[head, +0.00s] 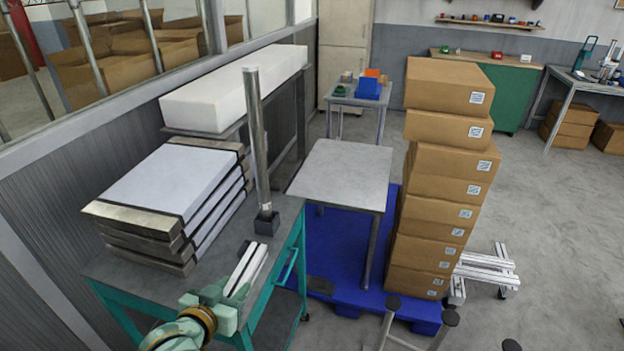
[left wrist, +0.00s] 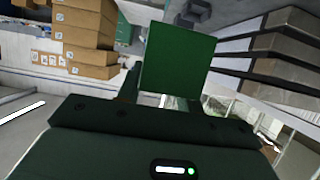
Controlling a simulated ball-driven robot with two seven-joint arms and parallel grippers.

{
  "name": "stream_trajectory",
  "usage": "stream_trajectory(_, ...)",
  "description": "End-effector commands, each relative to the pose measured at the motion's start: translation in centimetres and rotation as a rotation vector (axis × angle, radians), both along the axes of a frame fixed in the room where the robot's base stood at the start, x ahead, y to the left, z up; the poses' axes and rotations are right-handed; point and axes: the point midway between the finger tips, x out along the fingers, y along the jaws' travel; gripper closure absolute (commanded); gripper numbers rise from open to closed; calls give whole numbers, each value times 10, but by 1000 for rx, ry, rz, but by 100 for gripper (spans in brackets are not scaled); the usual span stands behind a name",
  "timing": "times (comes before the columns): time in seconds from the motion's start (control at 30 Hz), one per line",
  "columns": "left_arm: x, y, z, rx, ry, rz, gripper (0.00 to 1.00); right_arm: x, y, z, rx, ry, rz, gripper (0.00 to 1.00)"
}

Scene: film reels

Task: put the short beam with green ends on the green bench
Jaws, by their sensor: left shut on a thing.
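My left gripper (head: 228,295) is over the front part of the teal-framed green bench (head: 118,268), at the bottom of the head view. It is shut on the short beam (head: 247,268), a pale grooved bar. The bar points away from me over the bench's right part. In the left wrist view a square green end of the beam (left wrist: 178,60) stands just beyond the dark gripper body (left wrist: 140,140). I cannot tell whether the beam touches the bench top. My right gripper is not in view.
A stack of framed panels (head: 165,190) fills the bench's left part. A metal post (head: 257,140) stands in a dark base (head: 266,222) just beyond the beam. To the right are a grey table (head: 345,170), a blue pallet (head: 335,235) and tall stacked cartons (head: 435,185).

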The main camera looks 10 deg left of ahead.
Motion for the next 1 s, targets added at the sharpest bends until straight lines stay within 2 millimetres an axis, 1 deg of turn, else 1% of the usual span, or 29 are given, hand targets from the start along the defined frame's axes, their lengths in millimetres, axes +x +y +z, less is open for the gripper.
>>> stream_trajectory(0.1, -6, 3, -10, 0, 2, 24, 96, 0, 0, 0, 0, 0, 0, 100)
stream_trajectory(0.13, -10, 2, -9, 0, 1, 33, 96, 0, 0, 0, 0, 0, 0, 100)
stream_trajectory(0.17, -12, -2, -5, -1, -3, 40, 96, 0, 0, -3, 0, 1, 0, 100)
stream_trajectory(0.27, -12, -15, 9, -2, -10, 65, 96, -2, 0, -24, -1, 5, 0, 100)
stream_trajectory(0.4, -9, -29, 34, -4, -11, 93, 96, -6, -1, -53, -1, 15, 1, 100)
stream_trajectory(0.5, -6, -39, 51, -8, -11, 96, 96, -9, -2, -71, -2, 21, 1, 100)
stream_trajectory(0.6, -2, -47, 64, -7, -9, 83, 96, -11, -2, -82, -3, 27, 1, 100)
stream_trajectory(0.63, 1, -49, 64, -6, -7, 79, 96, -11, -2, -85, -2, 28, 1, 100)
stream_trajectory(0.73, 4, -51, 67, -3, -4, 76, 96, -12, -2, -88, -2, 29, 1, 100)
stream_trajectory(0.87, 4, -51, 69, -1, -1, 75, 96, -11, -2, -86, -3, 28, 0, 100)
stream_trajectory(0.97, 2, -50, 65, 0, 0, 75, 96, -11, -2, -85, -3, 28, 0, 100)
stream_trajectory(1.0, 0, -50, 61, 1, 2, 74, 96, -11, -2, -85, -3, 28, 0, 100)
